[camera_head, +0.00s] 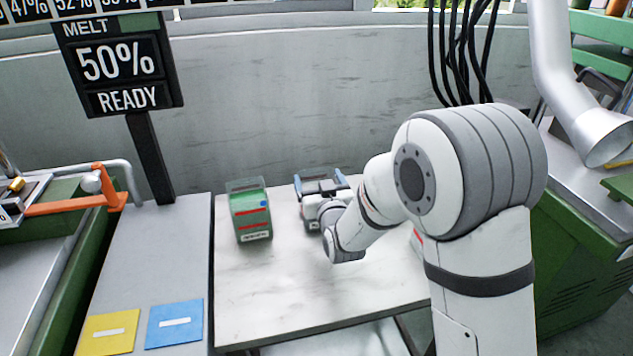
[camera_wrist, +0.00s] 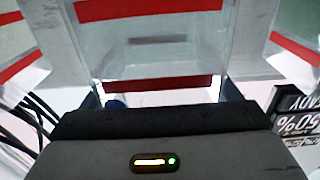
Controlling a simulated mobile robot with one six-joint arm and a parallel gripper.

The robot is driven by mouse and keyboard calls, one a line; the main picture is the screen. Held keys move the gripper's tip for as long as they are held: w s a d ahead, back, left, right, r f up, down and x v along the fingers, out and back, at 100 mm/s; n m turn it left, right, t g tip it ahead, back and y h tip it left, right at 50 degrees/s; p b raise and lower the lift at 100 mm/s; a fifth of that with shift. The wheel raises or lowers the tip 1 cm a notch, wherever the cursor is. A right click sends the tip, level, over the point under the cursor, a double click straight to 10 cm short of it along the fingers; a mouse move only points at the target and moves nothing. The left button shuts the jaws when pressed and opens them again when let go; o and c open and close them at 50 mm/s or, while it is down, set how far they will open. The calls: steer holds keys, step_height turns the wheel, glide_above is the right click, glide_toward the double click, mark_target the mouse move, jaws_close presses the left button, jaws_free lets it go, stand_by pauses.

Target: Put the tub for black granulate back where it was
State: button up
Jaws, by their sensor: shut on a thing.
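My gripper (camera_head: 321,187), with blue fingertips, is shut on a clear tub with red bands at the middle of the white table. In the wrist view this tub (camera_wrist: 160,58) fills the space between the fingers and looks clear and mostly empty. In the head view only a small part of the tub (camera_head: 309,220) shows, and the gripper and wrist cover the rest. Its label is not readable, and I cannot tell whether its base touches the table.
A tub with green contents and red bands (camera_head: 251,213) stands left of the gripper on the white table (camera_head: 290,305). Something with red shows behind my arm at right (camera_head: 416,240). A display (camera_head: 117,65) reads 50% READY. Yellow (camera_head: 108,333) and blue (camera_head: 175,323) squares lie at left.

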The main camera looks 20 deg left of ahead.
steer(key=shift+f, duration=0.15)
steer(key=o, duration=1.7)
steer(key=shift+r, duration=0.2)
steer(key=v, duration=1.2)
